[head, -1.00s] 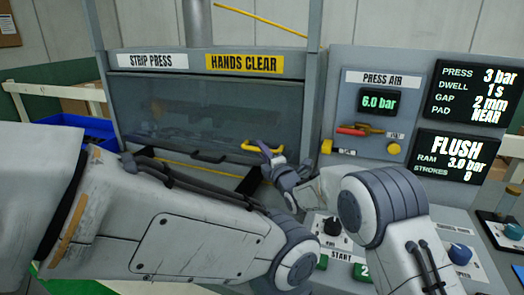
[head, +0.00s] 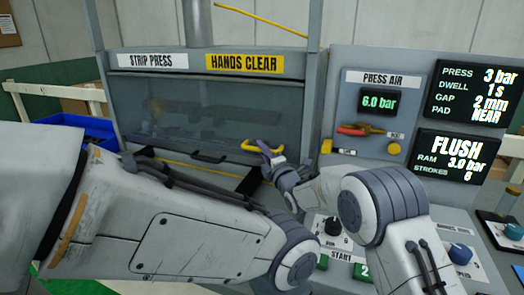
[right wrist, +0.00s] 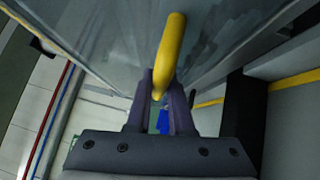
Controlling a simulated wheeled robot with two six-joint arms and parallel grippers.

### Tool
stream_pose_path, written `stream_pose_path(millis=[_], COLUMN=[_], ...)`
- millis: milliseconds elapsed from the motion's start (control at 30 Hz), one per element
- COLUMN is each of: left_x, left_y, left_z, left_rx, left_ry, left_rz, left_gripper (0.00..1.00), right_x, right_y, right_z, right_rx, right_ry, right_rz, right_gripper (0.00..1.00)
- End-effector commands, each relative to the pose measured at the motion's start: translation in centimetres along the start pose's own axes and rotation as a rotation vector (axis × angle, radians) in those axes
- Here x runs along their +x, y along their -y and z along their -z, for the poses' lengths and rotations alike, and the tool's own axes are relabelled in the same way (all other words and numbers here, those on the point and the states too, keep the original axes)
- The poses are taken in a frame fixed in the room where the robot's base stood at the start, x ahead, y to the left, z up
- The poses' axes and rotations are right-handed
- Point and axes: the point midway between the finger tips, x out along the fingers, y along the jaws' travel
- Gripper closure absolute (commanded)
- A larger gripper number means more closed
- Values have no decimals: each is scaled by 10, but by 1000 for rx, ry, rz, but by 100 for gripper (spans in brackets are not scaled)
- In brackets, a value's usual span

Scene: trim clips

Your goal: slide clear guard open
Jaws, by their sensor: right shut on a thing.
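The clear guard (head: 180,112) is a see-through panel across the front of the strip press. It covers the opening, and its lower edge sits low near the press bed. A yellow handle (head: 248,148) is at its lower right; it also shows in the right wrist view (right wrist: 170,42). My right gripper (head: 265,150) is at the right part of this handle. In the right wrist view its two fingers (right wrist: 160,90) are shut on the handle, one on each side. My left gripper is not in view; only my left arm shows across the front.
A black handle (head: 208,158) lies left of the yellow one. The control panel (head: 345,100) stands right of the guard, with red and yellow levers (head: 355,130). The start buttons (head: 362,270) are below, near my right arm. A blue bin (head: 80,125) is at left.

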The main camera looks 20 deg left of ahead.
Motion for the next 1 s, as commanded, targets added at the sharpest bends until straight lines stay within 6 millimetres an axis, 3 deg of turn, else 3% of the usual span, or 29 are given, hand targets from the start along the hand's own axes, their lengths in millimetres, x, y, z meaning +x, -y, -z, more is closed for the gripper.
stream_pose_path(millis=[567,767,1000], left_x=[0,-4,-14], left_y=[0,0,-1], left_z=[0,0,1], left_rx=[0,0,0], left_ry=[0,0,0], left_rz=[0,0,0], left_gripper=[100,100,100], right_x=[0,4,13], right_y=[-3,-35,-100], right_z=[-1,-6,-14], right_rx=[0,-2,-2], right_ry=[1,2,3], right_rz=[0,-7,-11], right_gripper=[100,100,100])
